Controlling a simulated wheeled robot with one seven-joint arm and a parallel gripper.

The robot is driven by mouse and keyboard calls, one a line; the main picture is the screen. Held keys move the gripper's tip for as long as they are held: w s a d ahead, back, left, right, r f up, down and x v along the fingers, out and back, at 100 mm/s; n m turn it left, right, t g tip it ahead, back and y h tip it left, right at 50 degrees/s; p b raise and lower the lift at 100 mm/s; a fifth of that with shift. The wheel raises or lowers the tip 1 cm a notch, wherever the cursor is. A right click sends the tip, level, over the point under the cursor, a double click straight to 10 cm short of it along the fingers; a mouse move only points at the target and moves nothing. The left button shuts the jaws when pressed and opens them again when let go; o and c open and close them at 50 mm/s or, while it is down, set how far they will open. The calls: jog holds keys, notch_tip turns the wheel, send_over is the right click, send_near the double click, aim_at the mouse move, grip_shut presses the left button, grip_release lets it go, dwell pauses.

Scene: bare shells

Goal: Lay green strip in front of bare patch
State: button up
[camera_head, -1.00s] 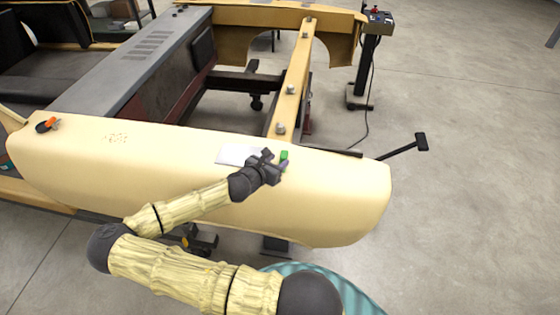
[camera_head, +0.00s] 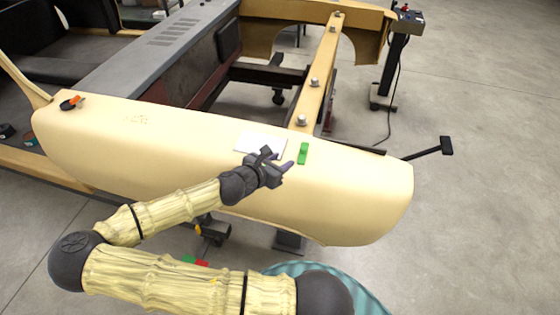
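The green strip (camera_head: 303,153) lies on the cream body panel (camera_head: 345,195), just right of my gripper (camera_head: 281,158). It runs nearly front to back, with a small raised knob near its far end. My gripper's dark fingers are spread apart with nothing visible between them. The fingers are beside the strip; I cannot tell if one touches it. A pale, whitish rectangle (camera_head: 254,139), which looks like the bare patch, is on the panel left of the strip. My gripper covers its near right part.
An orange and black tool (camera_head: 72,103) sits at the panel's left end, and faint reddish marks (camera_head: 136,119) are farther right on it. A cream rail with bolts (camera_head: 318,80) rises behind the strip. A dark handle (camera_head: 446,146) sticks out at right. Small green and red pieces (camera_head: 195,261) show below the panel.

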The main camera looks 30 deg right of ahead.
jog(key=s+a+f+m+g+y, duration=0.55)
jog(key=s+f+m+y, duration=0.2)
jog(key=m, duration=0.35)
jog(key=s+a+r+m+t+y, duration=0.1)
jog(key=a+r+m+t+y, duration=0.3)
jog(key=a+r+m, duration=0.6)
jog(key=a+r+y, duration=0.1)
jog(key=a+r, duration=0.2)
jog(key=r, duration=0.1)
jog(key=shift+s+r+m, duration=0.3)
jog(key=shift+s+r, duration=0.05)
jog(key=shift+y, duration=0.25)
